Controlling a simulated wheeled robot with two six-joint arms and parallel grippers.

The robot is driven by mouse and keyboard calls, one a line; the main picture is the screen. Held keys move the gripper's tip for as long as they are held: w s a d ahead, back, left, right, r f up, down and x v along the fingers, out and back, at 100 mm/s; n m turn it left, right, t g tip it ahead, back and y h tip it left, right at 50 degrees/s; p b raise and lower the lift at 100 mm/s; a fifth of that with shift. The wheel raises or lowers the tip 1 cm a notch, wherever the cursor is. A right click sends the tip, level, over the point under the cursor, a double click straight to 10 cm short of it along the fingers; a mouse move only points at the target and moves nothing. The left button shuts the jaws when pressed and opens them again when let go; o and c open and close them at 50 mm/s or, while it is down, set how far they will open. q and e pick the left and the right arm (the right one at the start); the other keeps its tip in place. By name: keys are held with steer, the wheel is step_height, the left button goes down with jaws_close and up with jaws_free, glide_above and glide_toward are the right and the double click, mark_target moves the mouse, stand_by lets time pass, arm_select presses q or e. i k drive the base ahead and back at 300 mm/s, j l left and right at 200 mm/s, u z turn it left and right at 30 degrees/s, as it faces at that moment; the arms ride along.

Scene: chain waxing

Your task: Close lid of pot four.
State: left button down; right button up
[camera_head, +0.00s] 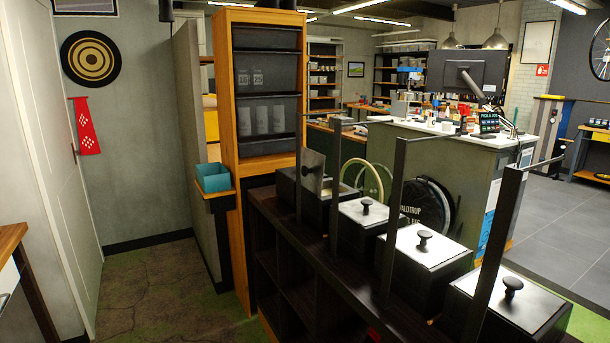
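Several dark square pots stand in a row on a dark shelf unit, running from the near right to the middle. The farthest pot (284,186) is open. Its lid (312,168) stands raised and tilted, with its black knob facing left. The other pots are covered by pale flat lids with black knobs: one lid (366,213) beside the open pot, one lid (424,245) after it, and one lid (511,297) nearest me. No numbers show on the pots, so I cannot tell by marking which is four. Neither of my grippers is in view.
Dark upright posts (392,215) with rods rise along the front of the dark shelf unit (290,255). A tall wooden rack (228,95) with a teal bin (213,177) stands beyond. A grey counter (470,175) is behind the pots. The floor (160,285) at left is clear.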

mark_target(311, 162)
steer(key=i+j+z, duration=0.1)
steer(key=z, duration=0.75)
steer(key=i+j+z, duration=0.35)
steer(key=j, duration=0.2)
steer(key=i+j+z, duration=0.3)
steer(key=j, duration=0.35)
steer(key=i+j+z, duration=0.15)
steer(key=j, duration=0.2)
steer(key=i+j+z, duration=0.2)
steer(key=j, duration=0.15)
steer(key=k, duration=0.05)
